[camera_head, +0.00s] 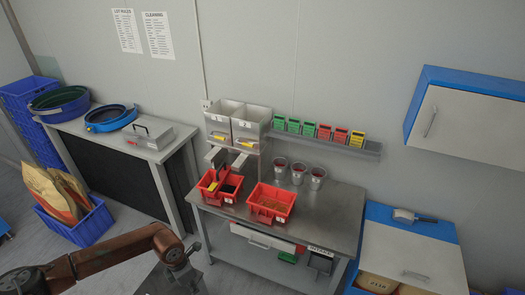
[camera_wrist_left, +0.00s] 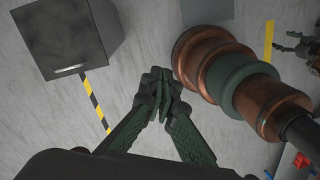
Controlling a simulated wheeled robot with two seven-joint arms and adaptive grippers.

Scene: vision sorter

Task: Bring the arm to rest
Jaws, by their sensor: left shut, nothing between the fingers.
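My left arm reaches in from the lower left of the head view, bent, in front of the steel workbench (camera_head: 328,208). My left gripper (camera_head: 192,248) is near the bench's front left corner, small and partly hidden by its own wrist. In the left wrist view my left gripper (camera_wrist_left: 161,88) shows clearly, its two green fingers together at the tips with nothing between them. It hangs over bare grey floor and touches nothing there. A dark jointed shape at the right edge of that view looks like my right gripper (camera_wrist_left: 296,48); its jaws are too unclear to read.
A side table (camera_head: 110,125) holds sieves and a metal case. A blue crate (camera_head: 88,228) with sacks stands below it. A dark box (camera_wrist_left: 65,35) stands on the floor.

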